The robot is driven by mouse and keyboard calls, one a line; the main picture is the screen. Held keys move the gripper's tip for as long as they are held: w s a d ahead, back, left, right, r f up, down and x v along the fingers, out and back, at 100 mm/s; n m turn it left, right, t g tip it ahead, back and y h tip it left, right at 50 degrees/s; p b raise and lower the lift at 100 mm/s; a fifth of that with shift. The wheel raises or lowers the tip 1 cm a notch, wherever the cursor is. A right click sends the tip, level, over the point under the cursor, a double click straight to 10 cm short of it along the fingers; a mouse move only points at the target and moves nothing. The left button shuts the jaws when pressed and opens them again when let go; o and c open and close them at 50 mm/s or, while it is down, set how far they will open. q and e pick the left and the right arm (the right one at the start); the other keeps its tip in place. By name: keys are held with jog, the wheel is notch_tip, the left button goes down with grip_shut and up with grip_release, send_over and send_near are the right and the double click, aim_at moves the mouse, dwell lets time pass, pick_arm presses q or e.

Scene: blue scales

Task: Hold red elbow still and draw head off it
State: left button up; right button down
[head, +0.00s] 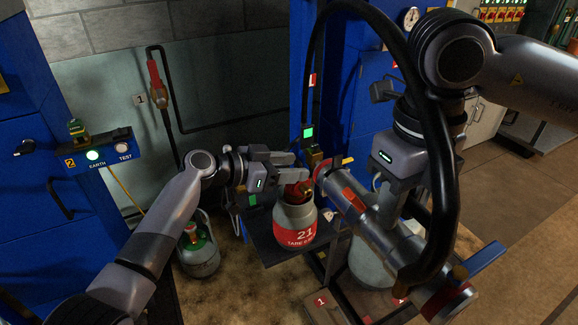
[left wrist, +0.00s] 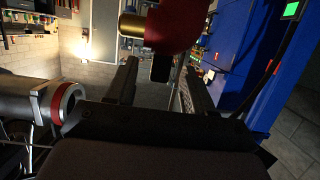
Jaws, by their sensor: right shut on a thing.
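The red elbow (head: 298,189) sits on top of the grey cylinder marked 21 (head: 294,217). In the left wrist view the elbow (left wrist: 172,28) shows a brass end and a dark stub between my fingers. My left gripper (head: 290,168) is open at the elbow, with gaps visible beside the stub. My right gripper (head: 388,195) is shut on the grey head (head: 368,222), a tilted cylinder with red parts. In the left wrist view the head's open, red-ringed end (left wrist: 65,104) appears apart from the elbow's brass end. The right fingertips are partly hidden.
The cylinder stands on a dark scale platform (head: 265,243). Another grey cylinder (head: 198,254) stands at left. A blue cabinet (head: 35,190) is at far left; open floor lies at right.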

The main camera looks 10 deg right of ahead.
pick_arm(q)
jog(key=shift+a, duration=0.1)
jog(key=v, duration=1.1)
jog(key=shift+s+a+r, duration=0.15)
jog(key=shift+a+r, duration=0.05)
jog(key=shift+a, duration=0.15)
